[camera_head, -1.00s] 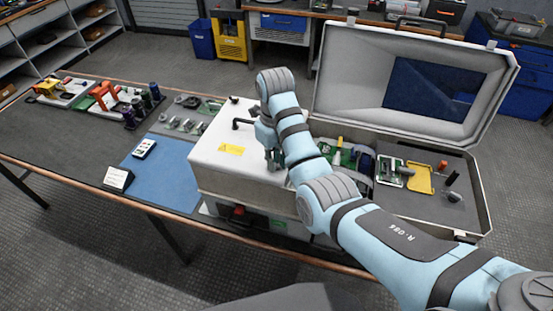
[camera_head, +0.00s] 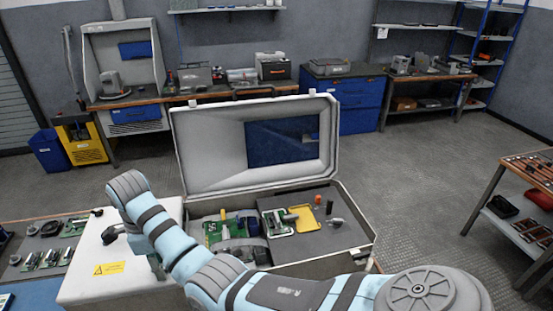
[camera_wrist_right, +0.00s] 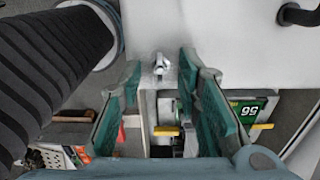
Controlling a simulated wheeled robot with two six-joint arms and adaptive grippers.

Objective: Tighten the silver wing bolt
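The silver wing bolt (camera_wrist_right: 160,66) is on the white cabinet's edge in the right wrist view. It lies between the tips of my right gripper (camera_wrist_right: 160,64), with a gap on both sides. The two green-padded fingers are apart and hold nothing. In the head view the right gripper (camera_head: 157,267) points down at the white cabinet (camera_head: 82,290), mostly hidden by my arm. I cannot make out the bolt there. My left gripper is in neither view.
The cabinet top has a yellow warning label (camera_head: 109,268) and a black handle (camera_head: 112,233). An open grey case (camera_head: 355,232) with green boards and a yellow tray (camera_head: 302,216) stands to its right. In the wrist view, a green "99"-like display (camera_wrist_right: 248,108) shows beside the right finger.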

